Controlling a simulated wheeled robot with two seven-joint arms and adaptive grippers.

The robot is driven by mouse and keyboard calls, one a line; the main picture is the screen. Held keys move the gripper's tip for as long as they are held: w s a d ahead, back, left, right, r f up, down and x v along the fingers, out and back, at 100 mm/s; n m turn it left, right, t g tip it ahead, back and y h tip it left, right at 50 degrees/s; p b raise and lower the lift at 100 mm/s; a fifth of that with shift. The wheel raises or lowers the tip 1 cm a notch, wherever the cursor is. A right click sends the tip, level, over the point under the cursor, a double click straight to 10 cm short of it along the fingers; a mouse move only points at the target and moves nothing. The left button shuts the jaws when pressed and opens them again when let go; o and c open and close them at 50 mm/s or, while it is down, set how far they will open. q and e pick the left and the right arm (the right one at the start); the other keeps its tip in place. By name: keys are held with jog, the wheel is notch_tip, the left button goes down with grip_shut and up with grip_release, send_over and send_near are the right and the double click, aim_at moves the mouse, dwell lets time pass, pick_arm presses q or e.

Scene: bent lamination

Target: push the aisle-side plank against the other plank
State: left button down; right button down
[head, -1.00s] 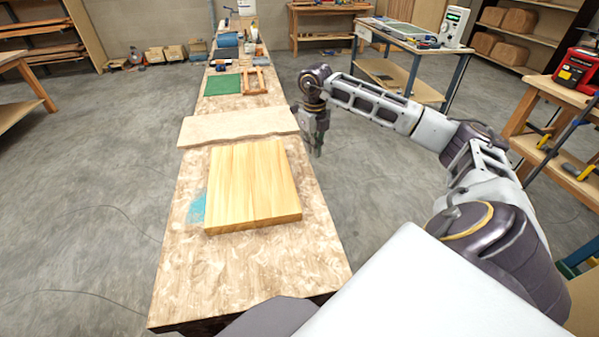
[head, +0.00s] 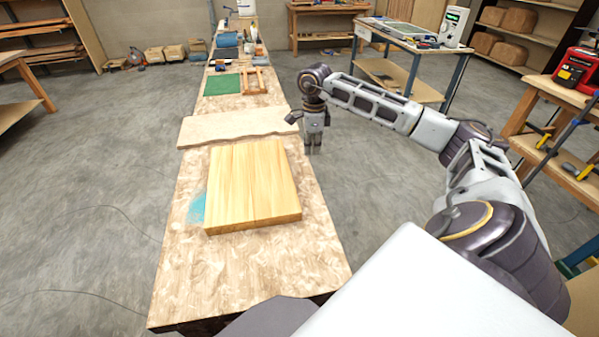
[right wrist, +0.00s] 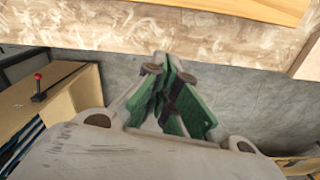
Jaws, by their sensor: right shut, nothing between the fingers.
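Two yellow wooden planks lie side by side on the long workbench, the left plank (head: 229,187) and the right plank (head: 274,185). A thin seam runs between them; I see no clear gap, but cannot tell if they touch all along. My right gripper (head: 313,152) points down beside the bench's right edge, off the far right corner of the right plank and apart from it. In the right wrist view its green-padded fingers (right wrist: 168,62) are shut and empty. A strip of yellow wood (right wrist: 250,8) shows at the top there. My left gripper is out of view.
A pale wavy-edged board (head: 237,127) lies just behind the planks. A blue patch (head: 197,208) marks the bench (head: 260,265) left of them. A green mat (head: 222,84) and small wooden frame (head: 255,82) lie farther back. Open floor is right of the bench.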

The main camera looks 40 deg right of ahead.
jog(key=shift+f, duration=0.2)
dwell(0.4)
notch_tip(320, 180, down, 9)
jog(key=shift+f, duration=0.1)
jog(key=shift+w+a+f, duration=0.1)
jog(key=shift+f, duration=0.15)
jog(key=shift+w+a, duration=0.35)
jog(key=shift+a, duration=0.1)
jog(key=shift+w+a, duration=0.5)
jog(key=shift+a, duration=0.2)
jog(key=shift+w+a, duration=0.25)
jog(key=shift+a, duration=0.05)
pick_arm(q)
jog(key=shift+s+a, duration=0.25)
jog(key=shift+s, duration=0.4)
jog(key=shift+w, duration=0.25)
pick_arm(e)
jog(key=shift+w+a, duration=0.1)
